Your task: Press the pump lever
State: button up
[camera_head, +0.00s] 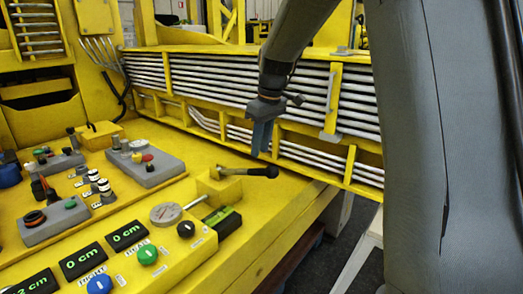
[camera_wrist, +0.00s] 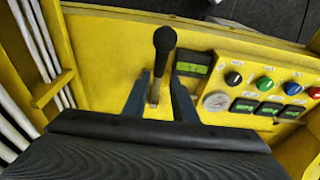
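The pump lever (camera_head: 262,172) has a thin metal rod and a black knob. In the head view it lies nearly level, reaching right from a small yellow block (camera_head: 219,186) on the yellow deck. My gripper (camera_head: 261,152) points down just above the knob end, its blue fingers overlapping so the gap is hidden there. In the wrist view the fingers of my gripper (camera_wrist: 160,78) stand apart, and the lever (camera_wrist: 165,42) shows between and beyond them. Gaps show beside the rod; I cannot tell whether either finger touches it. The gripper is empty.
A pressure gauge (camera_head: 166,213) and a green-lit display (camera_head: 222,220) stand near the lever's block. A panel with colored buttons (camera_head: 147,254) is at the front. Grey control boxes (camera_head: 145,162) are on the left. Steel pipes (camera_head: 215,75) run along the back.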

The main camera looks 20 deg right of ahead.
jog(key=shift+r+p, duration=0.35)
jog(key=shift+r, duration=0.55)
jog(key=shift+w+b, duration=0.1)
jog(key=shift+b, duration=0.2)
grip_shut()
notch_tip(320, 180, up, 8)
jog(key=d+g+b, duration=0.1)
jog(key=b, duration=1.3)
jog(key=shift+w+d, duration=0.3)
jog(key=shift+w, duration=0.15)
